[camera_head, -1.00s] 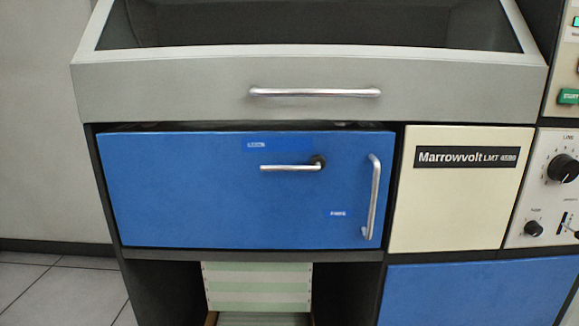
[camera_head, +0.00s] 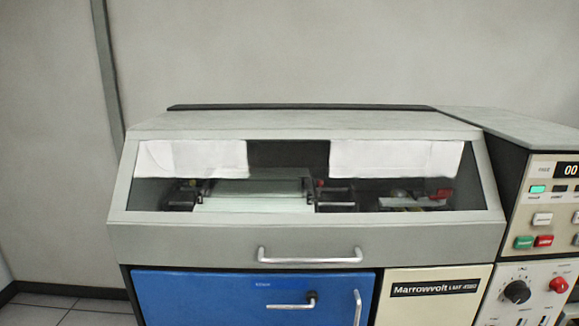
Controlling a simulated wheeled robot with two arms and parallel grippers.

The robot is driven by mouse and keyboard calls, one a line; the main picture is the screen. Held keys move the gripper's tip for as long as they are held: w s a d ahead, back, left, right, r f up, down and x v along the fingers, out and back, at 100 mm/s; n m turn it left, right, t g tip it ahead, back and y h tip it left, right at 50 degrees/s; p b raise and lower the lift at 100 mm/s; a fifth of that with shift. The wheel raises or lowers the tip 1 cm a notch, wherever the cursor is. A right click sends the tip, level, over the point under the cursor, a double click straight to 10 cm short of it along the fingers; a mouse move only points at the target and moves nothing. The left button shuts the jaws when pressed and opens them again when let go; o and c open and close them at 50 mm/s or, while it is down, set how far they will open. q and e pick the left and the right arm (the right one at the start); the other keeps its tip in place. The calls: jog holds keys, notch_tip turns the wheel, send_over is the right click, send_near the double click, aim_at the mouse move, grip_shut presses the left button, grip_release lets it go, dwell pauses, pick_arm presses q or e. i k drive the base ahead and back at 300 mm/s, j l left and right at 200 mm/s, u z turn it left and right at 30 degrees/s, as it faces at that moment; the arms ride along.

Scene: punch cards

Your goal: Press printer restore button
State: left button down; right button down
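The printer (camera_head: 190,240) stands in front of me, with a grey frame and a slanted clear window on top. Its control panel (camera_head: 545,208) is at the right edge, partly cut off. The panel has a lit green-cyan button (camera_head: 538,189), a dark button (camera_head: 560,189), a white button (camera_head: 542,219), a green button (camera_head: 524,242) and a red button (camera_head: 544,241). The button labels are too small to read, so I cannot tell which is the restore button. Neither gripper shows in the view.
A silver handle (camera_head: 310,257) crosses the window frame. Below is a blue door (camera_head: 210,295) with handles. Right of it is a cream panel (camera_head: 435,308) marked Marrowvolt. A black knob (camera_head: 517,292) and a red knob (camera_head: 558,285) sit below the buttons. Clear floor (camera_head: 60,308) shows at lower left.

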aim_at(540, 218)
jog(key=l+z, duration=0.1)
jog(key=z, duration=1.35)
jog(key=k+j, duration=0.05)
